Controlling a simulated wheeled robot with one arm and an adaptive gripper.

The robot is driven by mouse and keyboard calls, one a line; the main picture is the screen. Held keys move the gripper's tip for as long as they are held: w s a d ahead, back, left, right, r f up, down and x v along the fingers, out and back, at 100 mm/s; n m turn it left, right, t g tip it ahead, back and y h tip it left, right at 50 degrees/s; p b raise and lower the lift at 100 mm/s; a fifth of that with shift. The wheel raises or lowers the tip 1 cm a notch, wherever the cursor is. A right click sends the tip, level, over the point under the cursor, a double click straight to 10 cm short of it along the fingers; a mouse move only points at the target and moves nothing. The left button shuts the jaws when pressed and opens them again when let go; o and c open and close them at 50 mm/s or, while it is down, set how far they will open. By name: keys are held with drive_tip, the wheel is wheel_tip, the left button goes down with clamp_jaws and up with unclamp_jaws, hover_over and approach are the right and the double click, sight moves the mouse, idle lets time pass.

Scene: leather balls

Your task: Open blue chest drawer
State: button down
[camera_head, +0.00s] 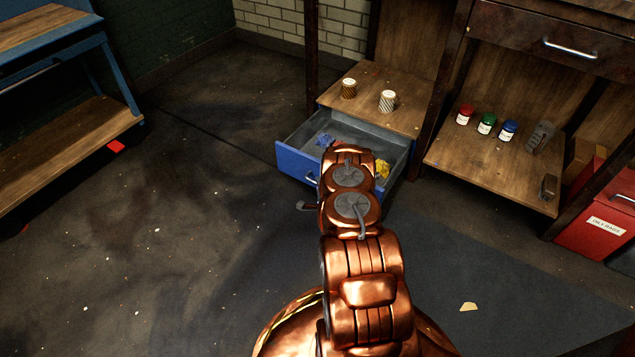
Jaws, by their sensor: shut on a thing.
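The blue drawer (296,165) under the wooden chest shelf is pulled out, so its grey inside shows. A blue crumpled thing (324,140) and a yellow crumpled thing (382,168) lie in it. Its handle (312,180) is on the blue front, partly hidden by my copper arm. My gripper (308,205) is low in front of the drawer, mostly hidden behind my arm; it is shut on the handle, though the contact itself is hard to see.
Two striped cups (387,101) stand on the shelf above the drawer. Red, green (487,123) and blue jars stand on the right shelf. A red oily-rags bin (601,225) is at the right. A blue-framed bench (112,72) stands left, with open floor between.

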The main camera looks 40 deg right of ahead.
drive_tip(key=shift+a, duration=0.1)
drive_tip(key=shift+a, duration=0.1)
drive_tip(key=c, duration=1.2)
unclamp_jaws()
drive_tip(key=shift+w, duration=0.1)
drive_tip(key=v, duration=1.2)
drive_tip(key=shift+w, duration=0.1)
